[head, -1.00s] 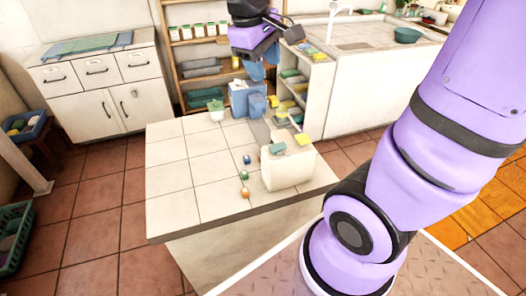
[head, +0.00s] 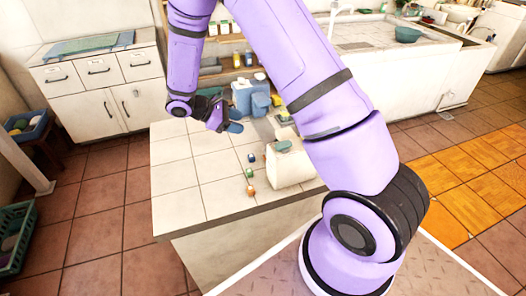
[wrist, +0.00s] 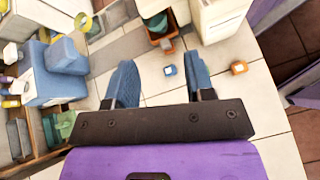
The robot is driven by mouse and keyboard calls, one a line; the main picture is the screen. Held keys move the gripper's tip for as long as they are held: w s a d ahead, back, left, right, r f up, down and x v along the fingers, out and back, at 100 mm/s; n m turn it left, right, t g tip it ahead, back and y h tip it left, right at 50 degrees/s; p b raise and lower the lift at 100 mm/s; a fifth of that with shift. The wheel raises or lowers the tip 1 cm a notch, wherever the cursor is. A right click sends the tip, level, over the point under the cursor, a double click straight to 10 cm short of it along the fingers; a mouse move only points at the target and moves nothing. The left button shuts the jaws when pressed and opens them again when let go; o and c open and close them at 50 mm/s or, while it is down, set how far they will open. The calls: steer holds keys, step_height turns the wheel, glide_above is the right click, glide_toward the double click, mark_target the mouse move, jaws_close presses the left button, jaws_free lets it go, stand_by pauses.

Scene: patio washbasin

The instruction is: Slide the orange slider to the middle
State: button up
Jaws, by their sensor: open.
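The orange slider (head: 251,190) is a small orange block with a pale face, on the tiled counter near its front edge, left of a white box. It also shows in the wrist view (wrist: 238,67), right of the right finger and apart from it. A small green block (head: 249,173) and a small blue block (head: 251,157) stand in a row behind it; the blue one shows in the wrist view (wrist: 170,71) near the right finger. My gripper (head: 234,125) is open and empty above the counter, behind the row. Its blue fingers (wrist: 160,68) are spread. No track is clear.
The white box (head: 289,170), with a teal thing on top, stands right of the row. A blue appliance (head: 245,97) and small clutter stand at the counter's back. The counter (head: 188,181) is bare on the left.

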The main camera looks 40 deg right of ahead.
mark_target(264, 150)
steer(key=f+n, duration=0.1)
steer(key=f, duration=0.3)
steer(key=f+n+h, duration=0.1)
steer(key=f, duration=0.3)
steer(key=w+f+n+h, duration=0.1)
steer(key=f, duration=0.3)
steer(key=shift+w+a+n+t, duration=0.1)
steer(key=shift+n+t, duration=0.2)
steer(key=shift+f, duration=0.25)
steer(key=x, duration=1)
steer(key=shift+d+r, duration=0.1)
steer(key=shift+d, duration=0.3)
jaws_close()
